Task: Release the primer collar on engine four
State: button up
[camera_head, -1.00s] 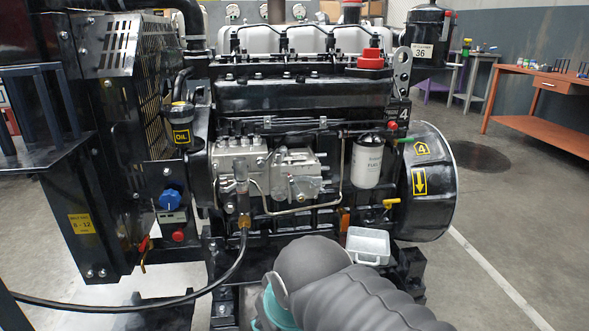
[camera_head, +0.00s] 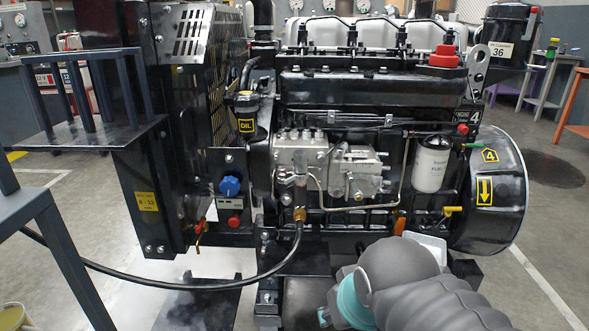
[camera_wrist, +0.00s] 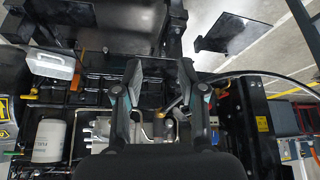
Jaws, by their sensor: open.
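Engine four, with its "4" plate (camera_head: 475,115), fills the middle of the head view. On its near side is the silver injection pump (camera_head: 355,170). A short grey upright cylinder (camera_head: 300,178), which may be the primer, stands at its left front, with a brass fitting (camera_head: 299,214) and black hose (camera_head: 240,278) below. I cannot tell which part is the collar. In the wrist view the picture is turned over; my gripper (camera_wrist: 160,72) is open and empty, with the pump (camera_wrist: 103,128) and brass-coloured fitting (camera_wrist: 172,106) beyond its fingers. In the head view the fingers do not show.
A white fuel filter (camera_head: 431,164), yellow handle (camera_head: 453,210) and pale tray (camera_head: 428,246) are right of the pump. A blue knob (camera_head: 229,186) and red-handled valve (camera_head: 200,232) are left. A dark metal stand (camera_head: 85,133) is at far left.

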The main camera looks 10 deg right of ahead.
jog(key=shift+r, duration=0.1)
jog(key=c, duration=0.4)
jog(key=shift+w+r, duration=0.3)
grip_shut()
jog(key=w+r+n, duration=0.2)
jog(key=w+r, duration=0.4)
jog(key=w, duration=0.3)
jog(key=w+a+r+n+g+y, duration=0.1)
jog(key=w+r+n, duration=0.1)
jog(key=w+r, duration=0.4)
jog(key=w+r+n+g+y, duration=0.1)
jog(key=w+r+n, duration=0.2)
jog(key=w, duration=1)
jog(key=shift+w+a+r, duration=0.15)
jog(key=shift+r, duration=1.45)
